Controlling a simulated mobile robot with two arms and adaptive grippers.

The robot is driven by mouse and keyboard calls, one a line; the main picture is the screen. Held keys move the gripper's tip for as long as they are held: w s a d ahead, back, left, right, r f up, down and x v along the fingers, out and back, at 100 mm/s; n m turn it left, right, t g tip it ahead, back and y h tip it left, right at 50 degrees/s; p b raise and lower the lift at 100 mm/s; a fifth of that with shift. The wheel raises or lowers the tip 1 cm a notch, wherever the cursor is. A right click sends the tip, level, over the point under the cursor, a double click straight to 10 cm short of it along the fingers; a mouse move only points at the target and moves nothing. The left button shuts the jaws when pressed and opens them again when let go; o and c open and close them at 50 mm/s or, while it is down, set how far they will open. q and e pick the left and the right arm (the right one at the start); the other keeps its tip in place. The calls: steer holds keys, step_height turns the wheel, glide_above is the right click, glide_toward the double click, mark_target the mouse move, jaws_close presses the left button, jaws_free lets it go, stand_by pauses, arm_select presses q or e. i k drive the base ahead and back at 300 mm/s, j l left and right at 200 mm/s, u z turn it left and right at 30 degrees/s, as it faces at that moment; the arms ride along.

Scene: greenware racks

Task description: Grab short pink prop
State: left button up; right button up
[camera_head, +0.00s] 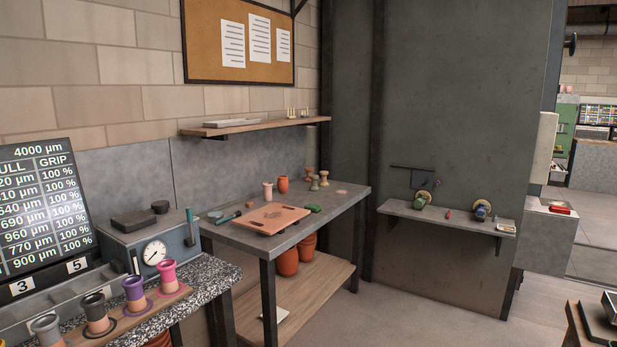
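A prop with a bright pink flared top (167,272) stands upright at the right end of a row on a wooden board (182,293), at the lower left. Beside it in the row stand a purple-topped prop (134,290), a black-topped prop (96,312) and a grey-topped prop (46,328). A small pale pink piece (267,189) stands on the grey worktable further back. I cannot tell which of these pink things counts as the short one. Neither of my grippers is in view.
The grey worktable (340,205) bears a terracotta-coloured board (272,218), an orange pot (283,185) and small spool-shaped pieces. A gauge box (165,245) and a number screen (40,215) stand behind the row. Open floor (430,300) lies to the right.

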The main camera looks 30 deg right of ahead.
mark_target(308, 170)
steer(key=i+l, duration=0.55)
steer(key=i, duration=0.15)
steer(key=i+l+z, duration=0.15)
steer(key=i+l, duration=0.35)
steer(key=l, duration=0.3)
steer(key=i+l+z, duration=0.1)
steer(key=i+l, duration=0.45)
steer(key=l, duration=0.15)
steer(key=i+l+z, duration=0.15)
steer(key=i+l, duration=0.4)
steer(key=l, duration=0.15)
